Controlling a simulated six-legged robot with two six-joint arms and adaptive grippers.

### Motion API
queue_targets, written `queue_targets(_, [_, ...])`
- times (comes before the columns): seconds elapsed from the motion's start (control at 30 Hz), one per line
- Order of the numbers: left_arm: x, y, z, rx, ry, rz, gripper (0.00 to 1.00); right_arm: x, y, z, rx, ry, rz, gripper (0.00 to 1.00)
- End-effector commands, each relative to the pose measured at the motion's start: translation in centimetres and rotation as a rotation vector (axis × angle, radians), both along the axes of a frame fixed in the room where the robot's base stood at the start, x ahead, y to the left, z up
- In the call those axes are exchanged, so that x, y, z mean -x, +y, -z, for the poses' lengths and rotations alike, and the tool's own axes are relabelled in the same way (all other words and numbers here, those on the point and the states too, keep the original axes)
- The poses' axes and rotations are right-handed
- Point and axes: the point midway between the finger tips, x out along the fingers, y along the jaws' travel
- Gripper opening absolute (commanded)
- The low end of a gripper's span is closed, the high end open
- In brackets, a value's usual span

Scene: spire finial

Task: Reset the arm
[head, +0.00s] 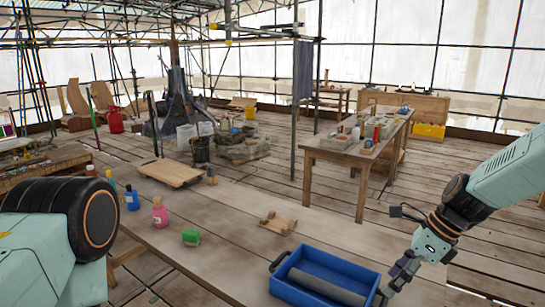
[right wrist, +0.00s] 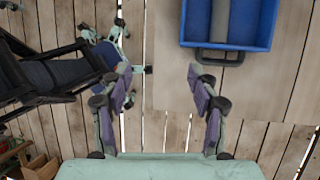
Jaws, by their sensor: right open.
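My right arm comes in from the right in the head view, and its gripper (head: 392,282) points down at the right end of the blue tray (head: 350,268). In the right wrist view my right gripper (right wrist: 160,75) has its two fingers wide apart with nothing between them. The blue tray (right wrist: 263,25) is ahead of the right finger there, with its dark handle facing the gripper. A grey cylinder (head: 325,287) lies in the tray. A link of my left arm fills the lower left of the head view, and my left gripper is out of frame.
A second table (head: 365,160) with items stands behind. Plank floor shows at right.

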Motion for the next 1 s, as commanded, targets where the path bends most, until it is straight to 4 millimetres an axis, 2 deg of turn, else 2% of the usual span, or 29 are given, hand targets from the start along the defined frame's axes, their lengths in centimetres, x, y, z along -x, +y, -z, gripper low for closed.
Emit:
queue_targets(0.2, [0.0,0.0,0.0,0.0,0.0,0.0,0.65,-2.1,-1.1,0.4,0.078,-0.16,-0.148,0.61])
queue_targets(0.37, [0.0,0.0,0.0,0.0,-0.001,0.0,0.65,-2.8,-2.0,1.5,0.173,-0.286,-0.286,0.61])
queue_targets(0.47, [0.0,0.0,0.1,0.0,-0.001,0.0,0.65,-2.7,-2.4,2.6,0.257,-0.371,-0.411,0.61])
queue_targets(0.57, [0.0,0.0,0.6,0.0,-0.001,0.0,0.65,-1.9,-2.6,5.2,0.369,-0.452,-0.591,0.61])
queue_targets(0.67, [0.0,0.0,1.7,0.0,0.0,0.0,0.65,0.2,-2.4,9.3,0.486,-0.51,-0.824,0.61])
queue_targets(0.77, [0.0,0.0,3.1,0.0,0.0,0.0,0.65,3.2,-2.0,13.9,0.588,-0.547,-1.077,0.61])
queue_targets(0.87, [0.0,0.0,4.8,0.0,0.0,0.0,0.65,7.1,-1.2,18.5,0.657,-0.567,-1.336,0.61])
queue_targets(1.0, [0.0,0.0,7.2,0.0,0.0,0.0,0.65,13.5,0.1,24.2,0.687,-0.575,-1.661,0.61])
